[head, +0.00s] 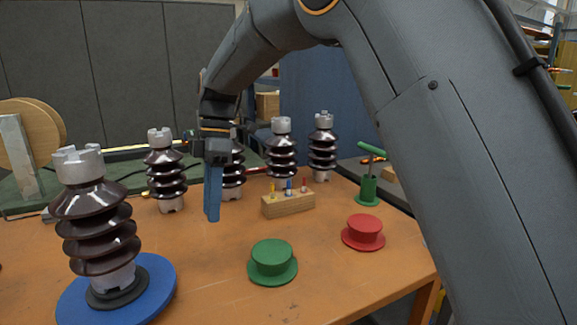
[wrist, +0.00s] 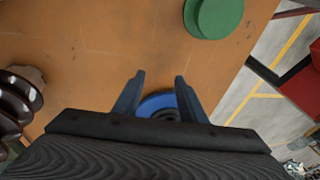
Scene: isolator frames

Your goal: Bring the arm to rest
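My gripper (head: 212,212) hangs fingers down over the orange table (head: 205,265), in front of a back-row insulator. In the wrist view its two fingers (wrist: 157,82) stand apart with nothing held between them. Part of a blue disc (wrist: 157,102) with a dark ring shows beyond them. My arm reaches in from the right of the head view and bends down at the gripper.
A brown ribbed insulator (head: 95,225) stands upright on a blue round base (head: 160,280) at front left. Several more insulators (head: 166,175) stand behind. A wooden block (head: 287,204), green base (head: 272,260), red base (head: 363,232) and green holder (head: 368,190) are rightward.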

